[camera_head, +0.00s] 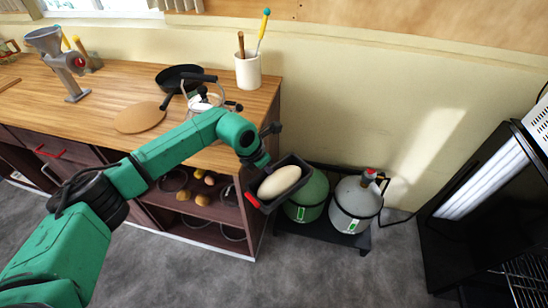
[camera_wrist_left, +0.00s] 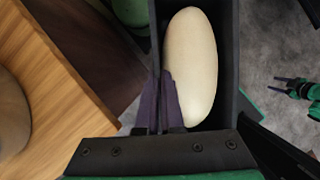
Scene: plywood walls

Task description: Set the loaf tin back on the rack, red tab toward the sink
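My left gripper (camera_head: 264,166) is shut on the wall of the black loaf tin (camera_head: 304,166). The tin holds a pale oval loaf (camera_head: 279,182) and hangs in the air just right of the wooden counter. Its red tab (camera_head: 252,200) is at the end toward the lower left in the head view. In the left wrist view, the fingers (camera_wrist_left: 160,105) pinch the tin's side wall (camera_wrist_left: 228,70) beside the loaf. My right gripper (camera_wrist_left: 280,84) is small at the right of that view, its fingers apart and empty. No sink is recognisable.
A wire rack (camera_head: 528,280) shows in the black frame at lower right. Green and grey cylinders (camera_head: 356,197) stand on a low dark stand below the tin. The counter (camera_head: 115,85) carries a grinder (camera_head: 62,62), pan (camera_head: 178,78), round board (camera_head: 138,118) and utensil pot (camera_head: 248,70). Grey floor is clear between.

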